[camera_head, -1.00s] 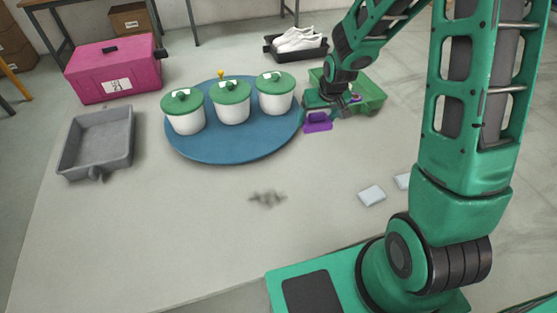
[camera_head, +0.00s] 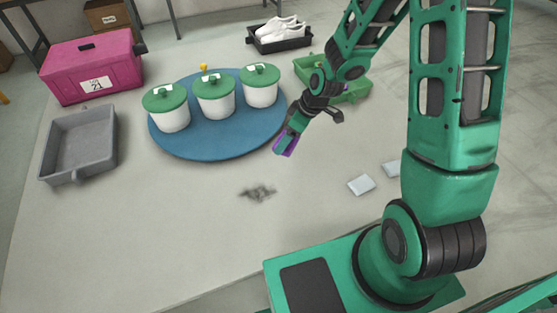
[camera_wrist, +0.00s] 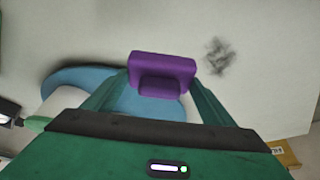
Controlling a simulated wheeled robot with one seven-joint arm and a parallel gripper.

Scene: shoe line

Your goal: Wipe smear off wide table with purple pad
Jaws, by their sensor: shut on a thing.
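My gripper (camera_head: 287,138) is shut on the purple pad (camera_head: 284,145), which hangs tilted above the table, by the right edge of the blue round mat. In the wrist view the purple pad (camera_wrist: 162,73) sits between the two green fingers. The dark grey smear (camera_head: 258,192) lies on the bare middle of the wide table (camera_head: 190,225), below and left of the pad in the head view. The smear (camera_wrist: 219,56) also shows in the wrist view, to the right of the pad and apart from it.
A blue round mat (camera_head: 215,148) holds three white pots with green lids. A grey tray (camera_head: 78,145) and a pink case (camera_head: 92,66) stand left. A green crate (camera_head: 352,90) and a black tray of white shoes (camera_head: 280,36) are behind. White squares (camera_head: 361,185) lie right.

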